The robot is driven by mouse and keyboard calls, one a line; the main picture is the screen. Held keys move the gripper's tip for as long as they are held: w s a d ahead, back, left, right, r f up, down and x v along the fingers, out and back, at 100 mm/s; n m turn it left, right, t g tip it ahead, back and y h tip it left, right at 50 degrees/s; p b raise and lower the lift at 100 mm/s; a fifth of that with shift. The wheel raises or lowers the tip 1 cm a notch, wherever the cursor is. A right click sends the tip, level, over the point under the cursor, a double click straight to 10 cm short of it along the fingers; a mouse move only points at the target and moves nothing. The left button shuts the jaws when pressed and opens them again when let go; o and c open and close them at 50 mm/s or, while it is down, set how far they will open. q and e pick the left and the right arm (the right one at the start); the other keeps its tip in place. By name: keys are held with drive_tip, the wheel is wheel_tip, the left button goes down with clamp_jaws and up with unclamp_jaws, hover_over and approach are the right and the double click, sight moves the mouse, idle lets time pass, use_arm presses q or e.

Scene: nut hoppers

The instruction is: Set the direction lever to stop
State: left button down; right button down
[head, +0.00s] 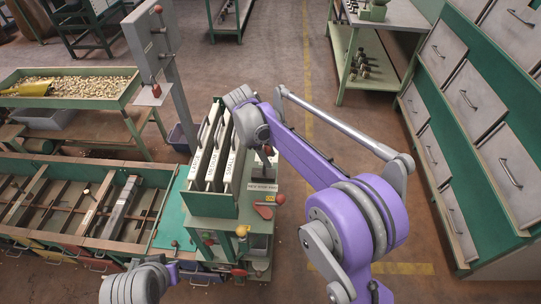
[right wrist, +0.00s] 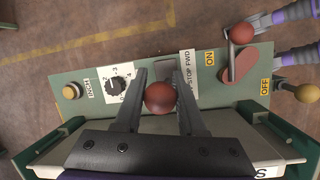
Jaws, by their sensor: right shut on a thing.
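The direction lever's dark red ball knob (right wrist: 159,97) is between the two fingers of my right gripper (right wrist: 158,100) in the right wrist view, and the gripper is shut on it. A white label (right wrist: 188,85) with STOP and FWD stands beside the lever; part of its text is hidden. In the head view the label (head: 262,187) is on the green machine's front, and my right gripper (head: 262,158) is just above it, partly hidden by my wrist. I cannot tell which mark the lever points to.
A red ON/OFF lever (right wrist: 240,65) sits close to the label. A black dial (right wrist: 115,89) and a yellow INCH button (right wrist: 70,92) are on the same panel. Hopper plates (head: 205,150) rise behind it. A cabinet (head: 480,130) stands right, with open floor between.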

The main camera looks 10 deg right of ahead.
drive_tip(key=shift+w+r, duration=0.1)
drive_tip(key=c, duration=0.5)
unclamp_jaws()
drive_tip(key=v, duration=1)
drive_tip(key=shift+a+r+p, duration=0.2)
drive_tip(key=shift+r+p, duration=0.1)
drive_tip(key=shift+d, duration=0.1)
drive_tip(key=s+d+m+t+y, duration=0.2)
drive_tip(key=s+d+m, duration=0.4)
drive_tip(key=s, duration=0.6)
drive_tip(key=s+d+f+m+t, duration=0.1)
drive_tip(key=s+f+m, duration=0.1)
drive_tip(key=s, duration=0.3)
drive_tip(key=s+d+f+m+t+y, duration=0.1)
drive_tip(key=s+f+m, duration=0.1)
drive_tip(key=s+f, duration=0.2)
drive_tip(key=s+d+f+m+t, duration=0.1)
drive_tip(key=s+f, duration=0.3)
drive_tip(key=s, duration=0.3)
drive_tip(key=shift+d+f+m+t, duration=0.15)
drive_tip(key=shift+d+m+t, duration=0.2)
drive_tip(key=shift+m+t, duration=0.05)
